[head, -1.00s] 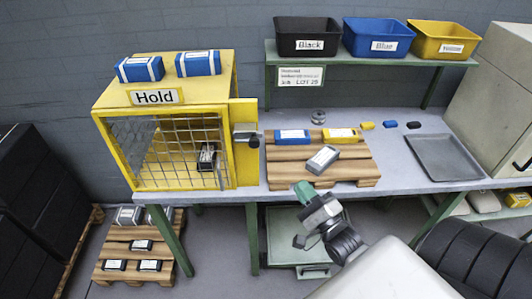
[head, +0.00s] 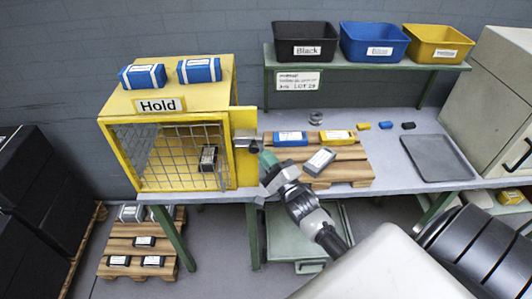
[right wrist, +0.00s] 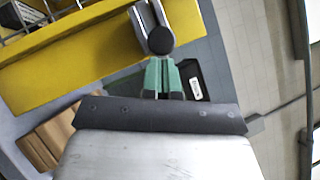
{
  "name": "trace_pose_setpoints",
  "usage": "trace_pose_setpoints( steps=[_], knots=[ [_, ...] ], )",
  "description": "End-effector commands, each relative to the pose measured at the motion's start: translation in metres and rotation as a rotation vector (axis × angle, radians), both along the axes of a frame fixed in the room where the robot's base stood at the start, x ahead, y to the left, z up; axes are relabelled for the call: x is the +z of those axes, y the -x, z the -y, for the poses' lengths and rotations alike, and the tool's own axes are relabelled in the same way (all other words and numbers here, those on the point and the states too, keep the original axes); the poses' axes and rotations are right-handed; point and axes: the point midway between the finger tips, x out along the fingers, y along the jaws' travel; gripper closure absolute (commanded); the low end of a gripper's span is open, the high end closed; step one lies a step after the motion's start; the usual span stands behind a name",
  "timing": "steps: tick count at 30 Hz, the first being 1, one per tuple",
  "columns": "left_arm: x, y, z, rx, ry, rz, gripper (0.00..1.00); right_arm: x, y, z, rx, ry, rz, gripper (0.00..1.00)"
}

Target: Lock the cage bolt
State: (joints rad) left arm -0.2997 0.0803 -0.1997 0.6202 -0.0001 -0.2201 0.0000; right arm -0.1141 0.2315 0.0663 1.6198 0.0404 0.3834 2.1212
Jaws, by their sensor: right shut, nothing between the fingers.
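The yellow cage (head: 222,98) labelled Hold stands on the left of the bench. Its wire mesh front (head: 180,160) spans the opening. The cage bolt (head: 243,137) is a grey piece on the yellow panel at the cage's right front edge, with a dark round knob. The bolt (right wrist: 141,17) and its black knob (right wrist: 161,40) show close up in the right wrist view. My right gripper (head: 265,156) has green fingers, shut and empty. In the right wrist view its tips (right wrist: 163,60) lie just below the knob; contact is unclear. My left gripper is out of view.
A wooden pallet (head: 340,181) with several labelled units sits on the bench right of the cage. A grey tray (head: 437,165) lies further right. Two blue boxes (head: 142,77) (head: 199,70) rest on the cage roof. A dark unit (head: 208,158) stands inside the cage.

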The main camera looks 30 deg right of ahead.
Motion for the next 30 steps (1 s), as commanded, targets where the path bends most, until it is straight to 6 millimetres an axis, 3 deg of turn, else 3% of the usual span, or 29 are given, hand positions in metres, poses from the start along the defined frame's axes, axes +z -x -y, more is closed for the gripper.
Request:
trace_pose_setpoints(
  steps=[13,21,30],
  knots=[
    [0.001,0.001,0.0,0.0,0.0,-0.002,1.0,0.0,-0.003,-0.005,0.0,0.0,-0.001,1.0],
    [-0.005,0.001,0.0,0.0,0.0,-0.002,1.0,0.0,-0.025,-0.04,0.0,-0.003,0.0,1.0],
    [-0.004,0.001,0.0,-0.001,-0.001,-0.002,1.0,0.002,-0.028,-0.044,0.001,0.0,0.0,1.0]
  ],
)
